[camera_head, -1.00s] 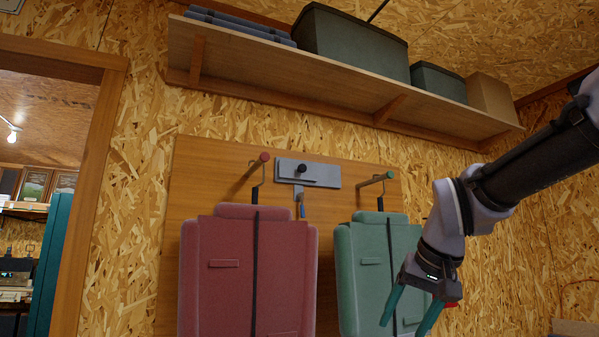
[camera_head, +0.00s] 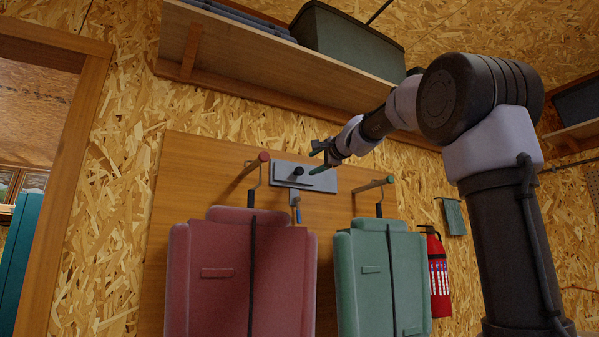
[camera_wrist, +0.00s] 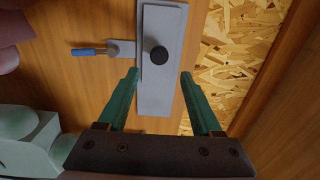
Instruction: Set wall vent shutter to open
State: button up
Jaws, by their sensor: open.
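The wall vent shutter (camera_head: 318,182) is a flat grey plate with a round black knob (camera_head: 298,171), fixed to the wooden board between two hooks. In the wrist view the plate (camera_wrist: 173,25) runs up and down, with the knob (camera_wrist: 158,55) near its middle. A small tab with a blue handle (camera_head: 296,204) hangs below it. My gripper (camera_head: 319,158) is at the plate's right part. In the wrist view my gripper (camera_wrist: 161,77) is open, its green fingers apart and empty, and the knob lies just beyond the fingertips, between their lines. Whether the fingers touch the plate is unclear.
A red case (camera_head: 245,265) and a green case (camera_head: 375,275) hang from hooks (camera_head: 264,157) below and beside the shutter. A shelf (camera_head: 290,75) with boxes runs above. A fire extinguisher (camera_head: 438,270) is at right, and a door frame (camera_head: 75,170) at left.

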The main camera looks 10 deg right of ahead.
aim_at(301, 171)
jog(key=x, duration=0.9)
jog(key=shift+f, duration=0.1)
jog(key=shift+s, duration=0.1)
grip_shut()
dwell(1.0)
